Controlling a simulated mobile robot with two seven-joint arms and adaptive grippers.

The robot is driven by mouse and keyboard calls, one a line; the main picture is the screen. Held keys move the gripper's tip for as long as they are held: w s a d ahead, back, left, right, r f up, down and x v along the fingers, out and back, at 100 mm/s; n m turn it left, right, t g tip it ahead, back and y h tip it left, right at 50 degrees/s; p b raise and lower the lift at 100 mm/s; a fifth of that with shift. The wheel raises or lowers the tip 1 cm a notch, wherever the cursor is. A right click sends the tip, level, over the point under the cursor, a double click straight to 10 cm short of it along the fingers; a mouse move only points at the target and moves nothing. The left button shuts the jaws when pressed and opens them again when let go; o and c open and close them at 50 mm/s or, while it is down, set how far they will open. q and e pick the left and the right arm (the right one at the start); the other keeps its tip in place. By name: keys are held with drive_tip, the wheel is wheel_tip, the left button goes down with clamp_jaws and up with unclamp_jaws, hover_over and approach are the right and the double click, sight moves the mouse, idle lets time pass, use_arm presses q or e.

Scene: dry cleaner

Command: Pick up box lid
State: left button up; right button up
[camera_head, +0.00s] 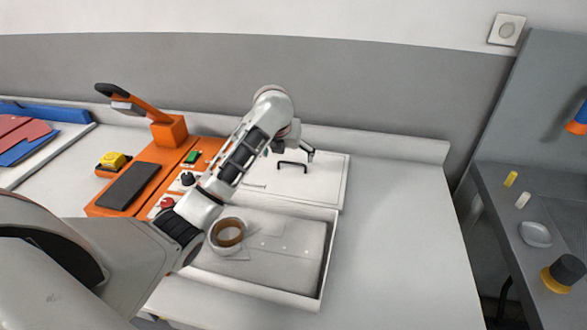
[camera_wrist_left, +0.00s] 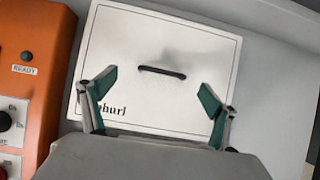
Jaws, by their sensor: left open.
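The box lid (camera_head: 325,170) is a flat white panel with a thin dark border line and a black handle (camera_head: 292,165). It lies at the back of the counter, behind the open white box (camera_head: 318,285). In the left wrist view the lid (camera_wrist_left: 200,60) fills the middle, with its dark handle (camera_wrist_left: 162,73) centred and some lettering partly hidden by a finger. My left gripper (camera_wrist_left: 157,92) is open and empty above the lid, its fingers spread to either side of the handle. It also shows in the head view (camera_head: 296,150). My right gripper is out of view.
The box holds pale folded material with a brown tape roll (camera_head: 229,233) on it. An orange machine (camera_head: 135,185) with knobs stands left of the lid. Bare counter (camera_head: 395,235) lies to the right. A grey side table (camera_head: 510,215) with small items stands at far right.

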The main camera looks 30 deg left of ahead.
sight(291, 172)
use_arm(q)
drive_tip(key=shift+f, duration=0.55)
drive_tip(key=x, duration=0.1)
drive_tip(key=d+x, duration=0.1)
drive_tip(key=x, duration=0.1)
drive_tip(key=shift+w+a+f, duration=0.1)
drive_tip(key=shift+w+f, duration=0.05)
drive_tip(key=shift+f, duration=0.15)
drive_tip(key=shift+w+a+f, duration=0.1)
drive_tip(key=shift+w+f, duration=0.15)
drive_tip(key=shift+f, duration=0.2)
drive_tip(key=c, duration=1.2)
